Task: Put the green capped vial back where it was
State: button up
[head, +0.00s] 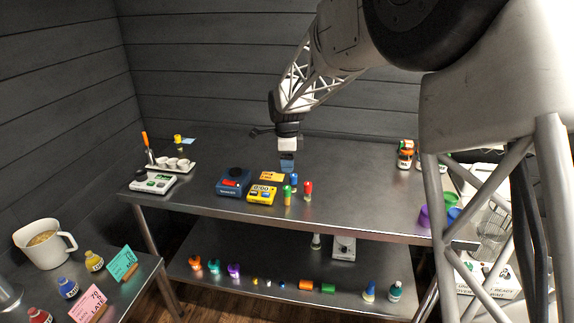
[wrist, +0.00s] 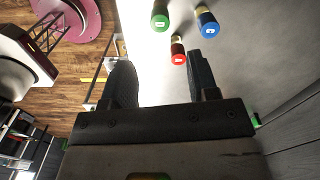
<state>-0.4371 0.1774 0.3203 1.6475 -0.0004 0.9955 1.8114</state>
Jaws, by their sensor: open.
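The green capped vial (head: 287,195) stands upright on the steel table, and its cap shows at the top of the wrist view (wrist: 160,20). A red capped vial (head: 308,190) stands just right of it; in the wrist view its cap (wrist: 178,56) appears near the gap between the fingers.
Left of the vials are a yellow timer (head: 262,195), an orange card (head: 272,176) and a blue device (head: 234,182). The table right of the vials is clear up to a bottle (head: 405,154).

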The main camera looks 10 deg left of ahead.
dwell(0.8)
jog(key=s+d+r+n+t, duration=0.1)
jog(key=s+d+r+n, duration=0.4)
jog(key=s+d, duration=0.5)
jog(key=s+d+r+n, duration=0.3)
jog(key=s+d+r, duration=0.5)
jog(key=d, duration=0.4)
jog(key=s+d+f+n, duration=0.1)
jog(key=s+d, duration=0.3)
jog(key=s, duration=0.4)
jog(key=s+d+f+n+t, duration=0.1)
jog(key=s+d+n, duration=0.3)
jog(key=s, duration=0.5)
jog(key=s+d+f+n, duration=0.2)
jog(key=s+d, duration=0.3)
jog(key=s, duration=0.4)
jog(key=shift+s+f+n+t, duration=0.15)
jog(key=shift+f+n+t, duration=0.15)
